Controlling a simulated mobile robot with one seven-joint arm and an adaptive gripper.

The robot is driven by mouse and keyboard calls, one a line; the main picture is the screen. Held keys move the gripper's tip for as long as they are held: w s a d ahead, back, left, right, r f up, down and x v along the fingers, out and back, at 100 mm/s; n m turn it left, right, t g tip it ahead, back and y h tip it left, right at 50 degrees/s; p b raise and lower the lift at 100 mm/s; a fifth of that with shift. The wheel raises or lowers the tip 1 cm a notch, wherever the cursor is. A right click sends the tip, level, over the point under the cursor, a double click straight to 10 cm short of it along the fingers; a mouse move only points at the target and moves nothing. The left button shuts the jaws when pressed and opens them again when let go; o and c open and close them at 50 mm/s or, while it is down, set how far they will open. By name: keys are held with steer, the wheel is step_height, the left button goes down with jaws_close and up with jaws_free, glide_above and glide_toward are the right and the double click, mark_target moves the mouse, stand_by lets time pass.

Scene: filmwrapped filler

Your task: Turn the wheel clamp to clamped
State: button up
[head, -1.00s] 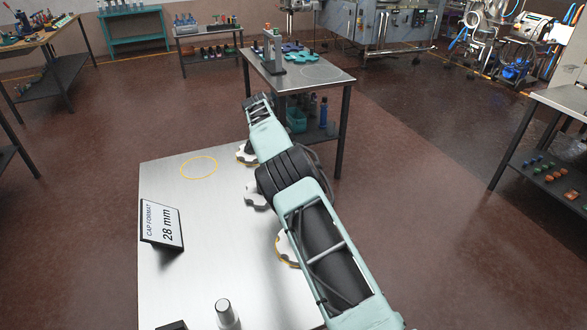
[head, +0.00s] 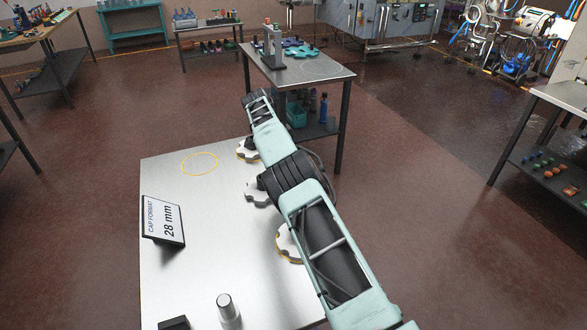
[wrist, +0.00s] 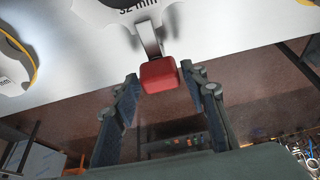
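A red block-shaped grip on a short metal lever (wrist: 151,39) shows in the wrist view; I take it for the handle of the wheel clamp. The lever runs to a white wheel (wrist: 98,10) marked 32 mm at the top edge. My gripper (wrist: 161,76) is open, with one finger on each side of the red grip (wrist: 160,75). I see no clear contact. In the head view, white notched wheels (head: 256,191) stand along the table's right side, partly behind my arm. My gripper and the red grip are hidden there.
The metal table (head: 205,270) bears a "CAP FORMAT 28 mm" sign (head: 163,221), a yellow ring marking (head: 200,163) and a metal post (head: 228,310) at the front. A second table (head: 310,70) stands behind. Another wheel (wrist: 14,66) is at left in the wrist view.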

steer(key=shift+o, duration=0.6)
steer(key=shift+a+r, duration=0.15)
steer(key=shift+r, duration=0.15)
steer(key=v, duration=0.6)
steer(key=shift+s+r, duration=0.2)
steer(key=shift+r, duration=0.15)
steer(key=shift+a, duration=0.15)
